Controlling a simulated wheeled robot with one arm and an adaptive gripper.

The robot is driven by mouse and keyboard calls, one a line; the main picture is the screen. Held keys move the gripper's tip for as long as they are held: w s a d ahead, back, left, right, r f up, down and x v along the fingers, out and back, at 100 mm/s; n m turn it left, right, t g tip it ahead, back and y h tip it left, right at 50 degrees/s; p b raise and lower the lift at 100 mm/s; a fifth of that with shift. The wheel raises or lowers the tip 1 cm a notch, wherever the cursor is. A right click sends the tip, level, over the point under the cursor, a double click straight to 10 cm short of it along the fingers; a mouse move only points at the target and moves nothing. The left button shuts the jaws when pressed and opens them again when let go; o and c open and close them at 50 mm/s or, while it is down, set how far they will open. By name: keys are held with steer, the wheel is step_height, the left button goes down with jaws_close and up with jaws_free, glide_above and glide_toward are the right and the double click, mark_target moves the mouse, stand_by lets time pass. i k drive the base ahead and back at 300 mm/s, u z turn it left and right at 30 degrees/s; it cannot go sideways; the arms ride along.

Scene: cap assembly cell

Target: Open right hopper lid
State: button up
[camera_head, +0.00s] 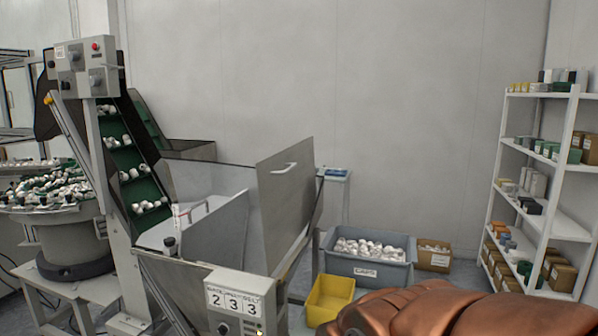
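The hopper (228,178) is a grey metal bin at the foot of the green cleated conveyor. Its right lid (288,200) is a flat grey panel with a pale bar handle (285,168) near its top edge. This panel stands steeply upright on the right side of the hopper. A second grey panel (217,232), to its left, stands tilted with a handle (193,210) at its left. The hopper's inside is mostly hidden by the panels. My gripper is not in view; only a copper-coloured part of my arm shows at the bottom right, apart from the lid.
A control box (237,305) marked 2 3 3 sits in front of the hopper. A yellow bin (330,298), a grey tub (369,268) of white caps and a cardboard box (433,262) stand right of it. White shelves (535,215) stand at the right wall.

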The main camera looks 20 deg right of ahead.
mark_target(287, 178)
steer(key=z, duration=1.45)
steer(key=i, duration=0.85)
steer(key=u, duration=1.5)
